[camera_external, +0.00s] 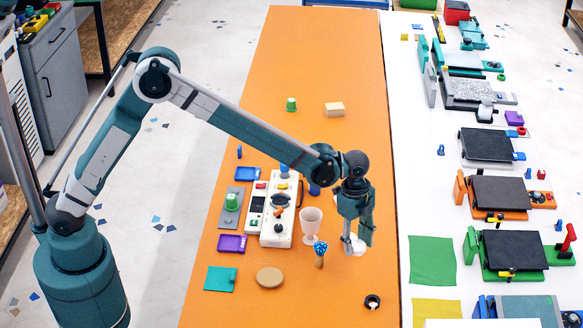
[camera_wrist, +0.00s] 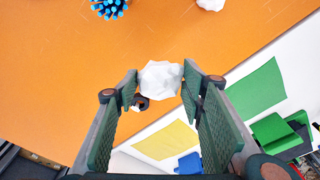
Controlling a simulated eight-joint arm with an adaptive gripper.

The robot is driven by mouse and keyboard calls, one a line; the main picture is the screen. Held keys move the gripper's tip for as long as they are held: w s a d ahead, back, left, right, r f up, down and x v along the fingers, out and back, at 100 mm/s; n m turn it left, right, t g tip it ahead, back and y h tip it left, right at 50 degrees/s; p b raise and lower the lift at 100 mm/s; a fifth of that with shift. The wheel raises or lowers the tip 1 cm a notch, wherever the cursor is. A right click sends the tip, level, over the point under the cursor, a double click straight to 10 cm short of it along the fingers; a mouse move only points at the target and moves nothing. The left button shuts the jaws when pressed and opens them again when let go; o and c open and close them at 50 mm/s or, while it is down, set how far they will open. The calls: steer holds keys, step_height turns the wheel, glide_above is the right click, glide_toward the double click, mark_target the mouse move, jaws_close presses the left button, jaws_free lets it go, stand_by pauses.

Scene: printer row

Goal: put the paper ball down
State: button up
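The white, crumpled paper ball (camera_wrist: 160,78) sits between the fingertips of my gripper (camera_wrist: 159,88) in the wrist view. Both fingers are close against its sides, and my gripper looks shut on it. In the external view my gripper (camera_external: 357,241) points down over the right part of the orange table (camera_external: 325,55), right of the pink cup. White paper (camera_external: 358,246) shows at the fingertips there. Any gap below the ball is hard to judge. A second white crumpled piece (camera_wrist: 210,3) shows at the top edge of the wrist view.
A tan disc (camera_external: 270,277) lies left. Bare orange table surrounds them. Printers line the white table at right.

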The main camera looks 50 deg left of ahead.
stand_by(0.4)
step_height(320, 180, up, 2)
steer(key=n+p, duration=0.2)
glide_above(270, 277)
steer(key=shift+s+a+r, duration=0.15)
steer(key=shift+a, duration=0.1)
steer(key=shift+f, duration=2.95)
steer(key=shift+f+b, duration=0.5)
steer(key=shift+f, duration=1.6)
steer(key=shift+f, duration=0.15)
steer(key=shift+o, duration=1)
steer(key=o, duration=0.4)
